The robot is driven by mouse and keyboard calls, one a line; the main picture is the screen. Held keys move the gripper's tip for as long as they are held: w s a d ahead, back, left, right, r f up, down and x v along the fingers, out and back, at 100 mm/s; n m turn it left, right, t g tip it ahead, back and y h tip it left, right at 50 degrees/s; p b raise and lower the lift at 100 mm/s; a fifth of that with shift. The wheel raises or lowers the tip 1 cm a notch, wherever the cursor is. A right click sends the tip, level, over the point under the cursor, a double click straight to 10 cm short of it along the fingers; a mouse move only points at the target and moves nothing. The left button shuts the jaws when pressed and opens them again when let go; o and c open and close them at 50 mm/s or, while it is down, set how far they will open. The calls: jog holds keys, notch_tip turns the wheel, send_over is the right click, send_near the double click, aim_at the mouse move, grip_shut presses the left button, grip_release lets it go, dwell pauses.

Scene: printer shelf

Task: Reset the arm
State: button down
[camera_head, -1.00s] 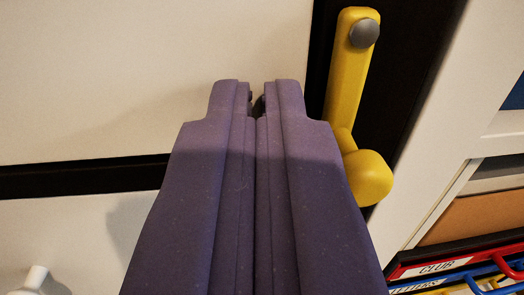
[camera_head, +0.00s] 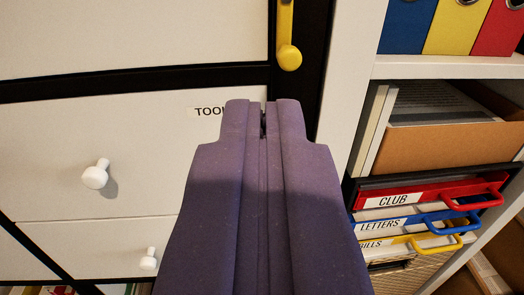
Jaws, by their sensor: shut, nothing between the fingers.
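My gripper (camera_head: 263,106) is purple and reaches up from the bottom middle of the picture. Its two fingers are shut with nothing between them. Its tips lie in front of the white drawer front (camera_head: 120,150) and the black frame beside it, and cover part of a label (camera_head: 207,111) that starts "TOO". A yellow handle (camera_head: 287,50) with a rounded lower end is above and slightly right of the fingertips, apart from them. Its top is cut off by the picture edge.
White round knobs stick out from the drawers at left (camera_head: 96,174) and lower down (camera_head: 149,259). At right, a shelf (camera_head: 450,67) holds binders, a cardboard box (camera_head: 450,145) and trays labelled CLUB (camera_head: 400,199), LETTERS and BILLS with protruding handles.

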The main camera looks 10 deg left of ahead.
jog(key=w+a+r+g+h+b, duration=0.1)
jog(key=w+r+h, duration=0.2)
jog(key=r, duration=0.7)
jog(key=w+a+r+h, duration=0.2)
jog(key=w+r+h, duration=0.1)
jog(key=r, duration=0.8)
jog(key=s+a+r+m, duration=0.1)
jog(key=s+a+r, duration=0.3)
jog(key=s+r, duration=0.2)
jog(key=s+a+r+m+y, duration=0.1)
jog(key=s+a+r, duration=0.4)
jog(key=r, duration=0.5)
jog(key=s+a+r+g+b, duration=0.1)
jog(key=s+a+r, duration=0.4)
jog(key=s+r, duration=0.2)
jog(key=shift+s+a+r+m+y, duration=0.3)
jog(key=shift+r+m, duration=0.1)
jog(key=shift+r, duration=0.45)
jog(key=shift+w+d, duration=0.1)
jog(key=shift+w, duration=0.05)
